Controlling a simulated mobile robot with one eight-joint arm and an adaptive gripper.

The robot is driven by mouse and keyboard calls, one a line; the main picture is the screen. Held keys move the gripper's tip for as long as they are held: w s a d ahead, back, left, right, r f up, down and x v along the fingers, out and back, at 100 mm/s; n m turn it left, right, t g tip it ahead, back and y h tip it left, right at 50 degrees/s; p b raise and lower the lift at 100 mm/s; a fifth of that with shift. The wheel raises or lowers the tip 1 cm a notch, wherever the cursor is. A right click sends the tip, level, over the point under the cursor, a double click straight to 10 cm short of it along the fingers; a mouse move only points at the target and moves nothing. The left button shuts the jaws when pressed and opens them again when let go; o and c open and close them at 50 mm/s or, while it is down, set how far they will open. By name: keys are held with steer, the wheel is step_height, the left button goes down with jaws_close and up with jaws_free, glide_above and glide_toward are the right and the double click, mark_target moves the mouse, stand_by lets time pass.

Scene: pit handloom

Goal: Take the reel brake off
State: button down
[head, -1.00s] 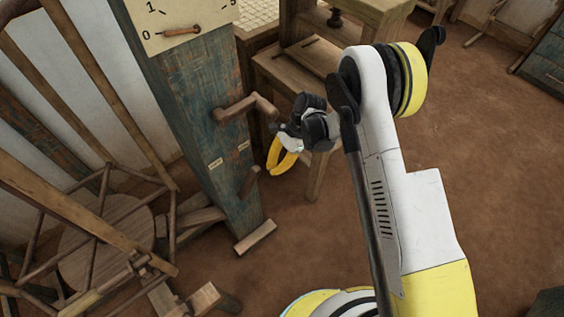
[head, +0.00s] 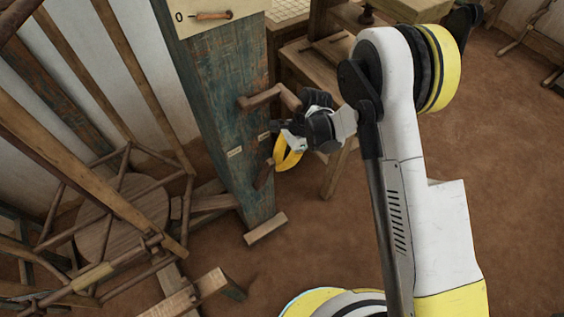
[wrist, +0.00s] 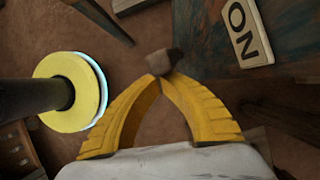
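The brake lever, a short wooden lever (head: 262,179), sticks out low on the blue-green post (head: 225,80), below two small pale labels (head: 235,152). My gripper (head: 280,165) is at its upper end from the right and overlaps it in the head view. In the wrist view, the yellow fingertips of my gripper (wrist: 159,79) come together, and the brown lever end (wrist: 165,59) shows right at the tips, seemingly just beyond them. Whether they touch is unclear. A label reading "ON" (wrist: 244,31) is at the upper right there. The lever's base is hardly visible in that view.
A bent wooden crank handle (head: 270,97) juts from the post just above my gripper. A dial plate (head: 207,16) is at the top. A wooden reel frame (head: 120,215) stands at left, a wooden bench (head: 310,52) behind.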

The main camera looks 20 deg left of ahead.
steer(key=w+d+r+p, duration=0.3)
steer(key=w+d+r, duration=0.3)
steer(key=r, duration=0.1)
steer(key=shift+d+r+p, duration=0.2)
steer(key=shift+r+p, duration=0.1)
steer(key=shift+r, duration=0.1)
